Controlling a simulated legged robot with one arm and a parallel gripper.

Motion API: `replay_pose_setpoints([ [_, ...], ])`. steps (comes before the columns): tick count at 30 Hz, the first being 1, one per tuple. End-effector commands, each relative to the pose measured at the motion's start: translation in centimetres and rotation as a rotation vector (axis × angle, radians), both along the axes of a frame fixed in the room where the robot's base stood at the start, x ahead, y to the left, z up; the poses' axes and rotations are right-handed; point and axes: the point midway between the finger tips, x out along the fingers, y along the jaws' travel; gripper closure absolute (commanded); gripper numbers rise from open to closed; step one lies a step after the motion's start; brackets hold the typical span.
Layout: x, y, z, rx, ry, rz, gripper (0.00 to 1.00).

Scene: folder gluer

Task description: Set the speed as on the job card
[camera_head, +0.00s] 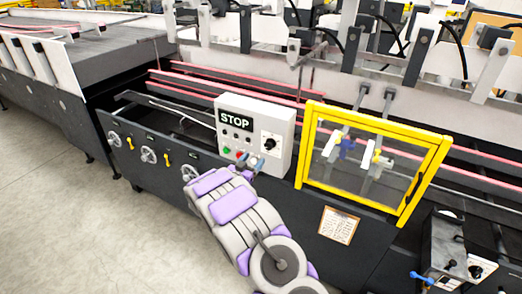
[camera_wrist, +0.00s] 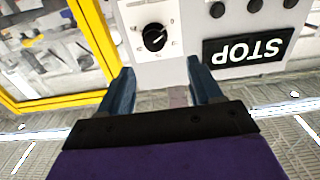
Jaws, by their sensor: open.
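A light grey control box (camera_head: 284,118) stands on the machine's front rail. A black rotary knob (camera_head: 269,144) with marks around it is on the right of its face. The knob also shows upside down in the wrist view (camera_wrist: 154,37), beyond my fingertips and apart from them; its mark labels are too small to read. A black display (camera_head: 235,121) reads STOP. My gripper (camera_head: 251,162) is in front of the box's lower edge, its blue fingers (camera_wrist: 160,82) open and empty. A paper card (camera_head: 338,226) hangs on the dark front panel; its text is unreadable.
A yellow-framed clear guard (camera_head: 375,150) stands right of the box. Small buttons (camera_head: 239,153) sit low on the box. Handwheels (camera_head: 148,155) line the left front panel. Another box with a knob (camera_head: 477,271) is at the lower right. The floor at left is clear.

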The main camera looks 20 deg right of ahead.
Motion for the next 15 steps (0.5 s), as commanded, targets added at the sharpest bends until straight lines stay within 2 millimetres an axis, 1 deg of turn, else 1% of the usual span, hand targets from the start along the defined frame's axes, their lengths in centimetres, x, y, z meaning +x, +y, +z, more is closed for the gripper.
replay_pose_setpoints([
  [1,0.5,-1.3,0.0,0.002,-0.003,-0.007,0.36],
  [4,1.7,-3.0,0.1,0.000,-0.004,-0.007,0.36],
  [9,3.6,-4.3,0.1,-0.006,-0.002,-0.004,0.36],
  [15,4.9,-5.0,0.3,-0.010,-0.002,-0.001,0.36],
])
